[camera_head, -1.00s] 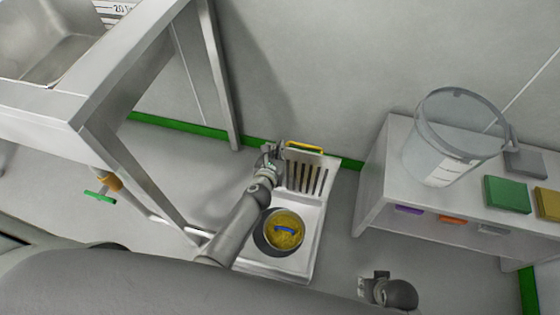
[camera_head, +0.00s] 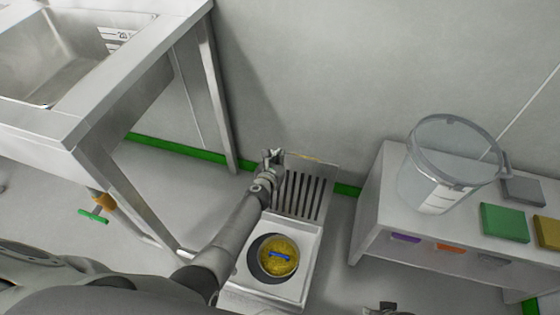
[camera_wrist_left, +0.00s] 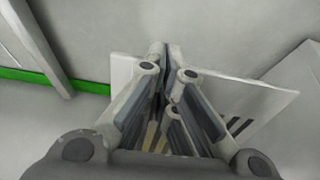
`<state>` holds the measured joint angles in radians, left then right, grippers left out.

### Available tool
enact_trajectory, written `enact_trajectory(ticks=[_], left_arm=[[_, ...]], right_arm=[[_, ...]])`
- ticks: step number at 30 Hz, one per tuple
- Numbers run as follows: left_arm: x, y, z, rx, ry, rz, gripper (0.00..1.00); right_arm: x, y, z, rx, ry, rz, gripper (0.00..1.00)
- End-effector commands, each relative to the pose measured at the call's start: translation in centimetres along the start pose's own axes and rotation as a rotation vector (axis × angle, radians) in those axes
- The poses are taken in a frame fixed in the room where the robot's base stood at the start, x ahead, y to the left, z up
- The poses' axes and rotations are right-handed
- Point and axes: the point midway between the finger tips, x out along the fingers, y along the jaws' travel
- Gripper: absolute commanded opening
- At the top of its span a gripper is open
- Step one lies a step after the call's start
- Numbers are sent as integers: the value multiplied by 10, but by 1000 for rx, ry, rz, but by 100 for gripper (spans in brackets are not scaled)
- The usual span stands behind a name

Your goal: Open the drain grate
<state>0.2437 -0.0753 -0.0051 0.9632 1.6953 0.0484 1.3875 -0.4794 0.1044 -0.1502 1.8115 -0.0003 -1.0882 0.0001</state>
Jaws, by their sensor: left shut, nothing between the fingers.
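The drain grate (camera_head: 298,192) is a pale plate with dark slots at the far end of the white drain housing (camera_head: 312,252). It looks tilted up toward the wall, with a thin yellow strip along its top edge. My left gripper (camera_head: 272,156) is shut and empty at the grate's upper left corner. I cannot tell whether it touches the plate. In the left wrist view the shut fingers (camera_wrist_left: 164,58) stand in front of the grate (camera_wrist_left: 262,104) and hide much of it. My right gripper (camera_head: 388,307) barely shows at the bottom edge.
A yellow round piece with a blue handle (camera_head: 279,257) sits in the housing's round opening. A steel sink table (camera_head: 110,85) stands left. A white bench (camera_head: 372,205) at right carries a clear bucket (camera_head: 440,175) and coloured blocks (camera_head: 503,222).

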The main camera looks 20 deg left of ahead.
Motion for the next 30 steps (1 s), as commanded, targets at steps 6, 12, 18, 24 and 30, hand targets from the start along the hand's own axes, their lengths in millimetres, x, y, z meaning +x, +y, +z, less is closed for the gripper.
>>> enact_trajectory(ticks=[6,12,18,24,30], left_arm=[[2,1,0,0,1,-1,0],[2,1,0,0,1,-1,0],[2,1,0,0,0,-1,0],[0,2,1,1,-3,2,0],[-6,3,2,2,-4,3,0]], right_arm=[[-1,0,2,1,-4,-1,34],[-1,0,3,1,-6,0,34],[0,3,1,1,-5,4,34],[0,3,0,0,-2,4,34],[0,2,0,0,-3,3,34]])
